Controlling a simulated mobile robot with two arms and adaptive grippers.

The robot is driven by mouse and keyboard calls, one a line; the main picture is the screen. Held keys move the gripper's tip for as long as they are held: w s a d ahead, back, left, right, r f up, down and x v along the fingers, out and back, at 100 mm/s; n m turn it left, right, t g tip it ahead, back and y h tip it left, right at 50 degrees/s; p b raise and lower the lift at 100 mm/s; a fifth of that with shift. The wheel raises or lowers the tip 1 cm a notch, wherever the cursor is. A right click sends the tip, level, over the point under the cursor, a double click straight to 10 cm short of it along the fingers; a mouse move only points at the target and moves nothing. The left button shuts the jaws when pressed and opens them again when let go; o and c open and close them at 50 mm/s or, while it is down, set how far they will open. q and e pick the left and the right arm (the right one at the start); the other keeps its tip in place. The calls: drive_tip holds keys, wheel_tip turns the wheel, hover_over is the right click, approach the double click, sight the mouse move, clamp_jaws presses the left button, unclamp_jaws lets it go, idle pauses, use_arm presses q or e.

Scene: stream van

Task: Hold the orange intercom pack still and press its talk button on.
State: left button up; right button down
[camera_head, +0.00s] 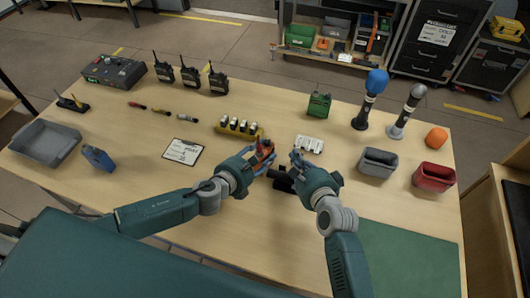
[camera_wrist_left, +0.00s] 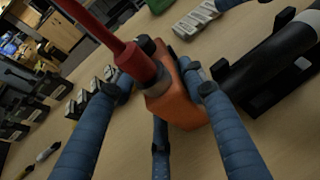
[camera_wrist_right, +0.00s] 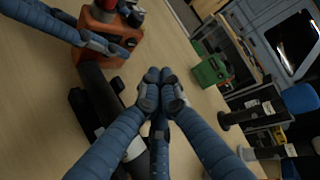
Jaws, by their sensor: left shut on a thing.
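The orange intercom pack (camera_head: 266,147) is near the middle of the table, between the fingers of my left gripper (camera_head: 262,160). In the left wrist view the orange pack (camera_wrist_left: 178,105) has a grey collar and a red antenna-like part on top, with blue fingers on both sides of it. The orange pack (camera_wrist_right: 108,42) also shows in the right wrist view, with a red piece and dark knobs on top. My right gripper (camera_wrist_right: 160,92) has its fingertips together with nothing visible between them, a little apart from the pack. I cannot make out the talk button or its state.
A black cylindrical object (camera_head: 283,181) lies close by the grippers. A white strip (camera_head: 309,144) and a green pack (camera_head: 319,106) stand behind. A yellow rack (camera_head: 238,130) and a clipboard (camera_head: 184,151) are to the left. Grey (camera_head: 377,163) and red (camera_head: 433,177) bins are to the right.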

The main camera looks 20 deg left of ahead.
sight(273, 151)
drive_tip(key=d+m, duration=0.1)
drive_tip(key=d+f+m, duration=0.1)
drive_tip(key=m, duration=0.1)
drive_tip(key=d+f+m, duration=0.1)
drive_tip(key=m, duration=0.1)
drive_tip(key=shift+s+d, duration=0.2)
drive_tip(key=shift+s, duration=0.2)
drive_tip(key=shift+s+d+f+m, duration=0.15)
drive_tip(key=shift+d+m, duration=0.2)
drive_tip(key=shift+m, duration=0.45)
drive_tip(key=shift+s+d+f+m, duration=0.15)
drive_tip(key=shift+d+m, duration=0.2)
drive_tip(key=shift+m, duration=0.45)
drive_tip(key=shift+w+a, duration=0.1)
drive_tip(key=shift+w+a+f, duration=0.1)
drive_tip(key=shift+w+a, duration=0.25)
drive_tip(key=shift+a, duration=1.05)
drive_tip(key=shift+w+a, duration=0.4)
drive_tip(key=shift+a, duration=0.95)
drive_tip(key=shift+w+a+f, duration=0.1)
drive_tip(key=shift+w+a, duration=0.25)
drive_tip(key=shift+a, duration=1.05)
drive_tip(key=shift+a, duration=0.1)
drive_tip(key=shift+w+a, duration=0.1)
drive_tip(key=shift+a, duration=0.25)
